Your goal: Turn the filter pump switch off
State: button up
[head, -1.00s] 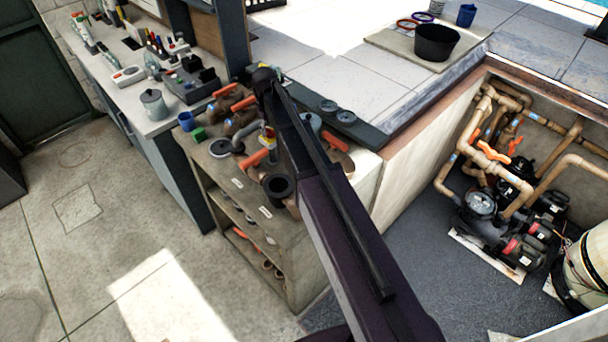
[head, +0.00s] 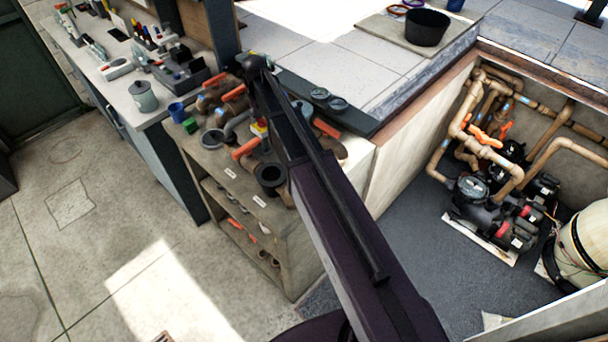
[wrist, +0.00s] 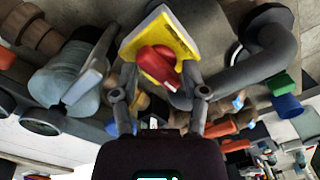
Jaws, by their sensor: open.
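The switch shows in the wrist view as a yellow plate (wrist: 158,33) with a red knob (wrist: 152,64) on its face. The knob's long side runs from upper left to lower right. In the head view a small yellow and red patch of the switch (head: 260,130) shows on the worktop beside my arm, partly hidden by it. My gripper (wrist: 161,76) is open and empty in the wrist view, with one finger on each side of the red knob. I cannot tell whether a finger touches it. In the head view my arm hides the gripper.
Orange-handled valves and pipe fittings crowd the worktop (head: 285,215) around the switch. A thick grey bent pipe (wrist: 268,55) stands close to the right finger in the wrist view. A sunken pit (head: 420,250) with pumps (head: 490,200) lies right. The floor (head: 100,240) at left is clear.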

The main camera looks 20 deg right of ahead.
jog(key=m, duration=0.5)
jog(key=shift+m, duration=0.3)
jog(key=m, duration=0.5)
notch_tip(320, 180, up, 14)
jog(key=p, duration=1.4)
jog(key=s+d+f+n+b, duration=0.3)
jog(key=s+f+n+b, duration=0.3)
jog(key=s, duration=0.6)
jog(key=s+d+f+n+b, duration=0.4)
jog(key=s+f+n+b, duration=0.2)
jog(key=s+f+b, duration=0.5)
jog(key=shift+s+d, duration=0.2)
jog(key=shift+s, duration=0.9)
jog(key=shift+w+r, duration=0.1)
jog(key=w+a+r+m+p, duration=0.1)
jog(key=w+a+r+p, duration=0.1)
jog(key=w+r+p, duration=0.3)
jog(key=w+a+r+m+p, duration=0.1)
jog(key=w+a+r+p, duration=0.2)
jog(key=w, duration=0.9)
jog(key=w+a+r+p, duration=0.2)
jog(key=w+r+p, duration=0.6)
jog(key=p, duration=0.1)
jog(key=shift+w+a+r+m, duration=0.15)
jog(key=shift+w+r+m, duration=0.1)
jog(key=shift+r+m, duration=0.15)
